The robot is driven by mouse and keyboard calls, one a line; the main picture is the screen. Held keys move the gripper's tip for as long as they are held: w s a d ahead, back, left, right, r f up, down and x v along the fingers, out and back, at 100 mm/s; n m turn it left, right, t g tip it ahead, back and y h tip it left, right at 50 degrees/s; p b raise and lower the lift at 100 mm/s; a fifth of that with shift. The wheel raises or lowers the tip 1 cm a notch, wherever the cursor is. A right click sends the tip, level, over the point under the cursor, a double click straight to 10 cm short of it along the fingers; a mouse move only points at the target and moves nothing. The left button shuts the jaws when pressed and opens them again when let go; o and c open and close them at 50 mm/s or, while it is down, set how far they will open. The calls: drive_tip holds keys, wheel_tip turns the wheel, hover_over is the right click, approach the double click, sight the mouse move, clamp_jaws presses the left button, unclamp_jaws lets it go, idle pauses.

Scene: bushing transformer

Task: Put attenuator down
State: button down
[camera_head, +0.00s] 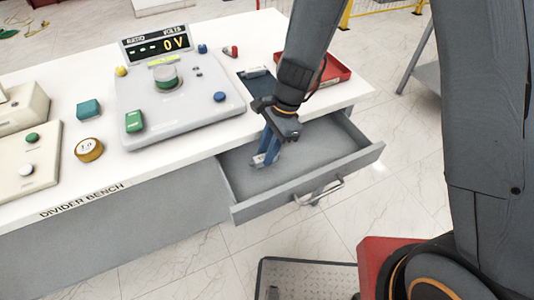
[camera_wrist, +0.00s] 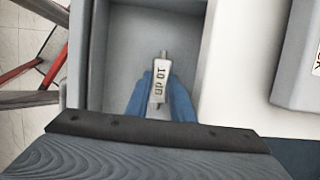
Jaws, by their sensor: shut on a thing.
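The attenuator (camera_wrist: 159,80) is a small light-grey block marked "10 dB" with a thin metal stub at its end. My gripper (camera_wrist: 162,98) has blue fingers shut on it in the wrist view. In the head view my gripper (camera_head: 266,155) points down inside the open grey drawer (camera_head: 312,170), and the attenuator (camera_head: 259,159) shows small at the fingertips. I cannot tell whether the attenuator touches the drawer floor. No other thing shows in the drawer.
The white divider bench (camera_head: 50,195) carries a console (camera_head: 180,105) reading 0 V, left of the drawer. A red tray (camera_head: 332,70) and a dark pad (camera_head: 258,85) lie behind my gripper. The drawer's front and side walls stand around the fingers.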

drive_tip(key=shift+f, duration=0.9)
drive_tip(key=shift+f, duration=0.2)
drive_tip(key=c, duration=1.5)
unclamp_jaws()
drive_tip(key=shift+c, duration=0.2)
drive_tip(key=shift+r, duration=0.1)
drive_tip(key=b+v, duration=0.2)
drive_tip(key=v, duration=1)
drive_tip(key=s+d+r+n+t+h, duration=0.1)
drive_tip(key=d+n, duration=0.4)
drive_tip(key=d, duration=0.5)
drive_tip(key=s+d+r+n+t+h, duration=0.1)
drive_tip(key=s+d+n, duration=0.3)
drive_tip(key=d, duration=0.7)
drive_tip(key=r+n+t, duration=0.1)
drive_tip(key=n, duration=0.1)
drive_tip(key=shift+s+d+r+n+h, duration=0.15)
drive_tip(key=shift+s+r+n+h, duration=0.15)
drive_tip(key=shift+r+h, duration=0.1)
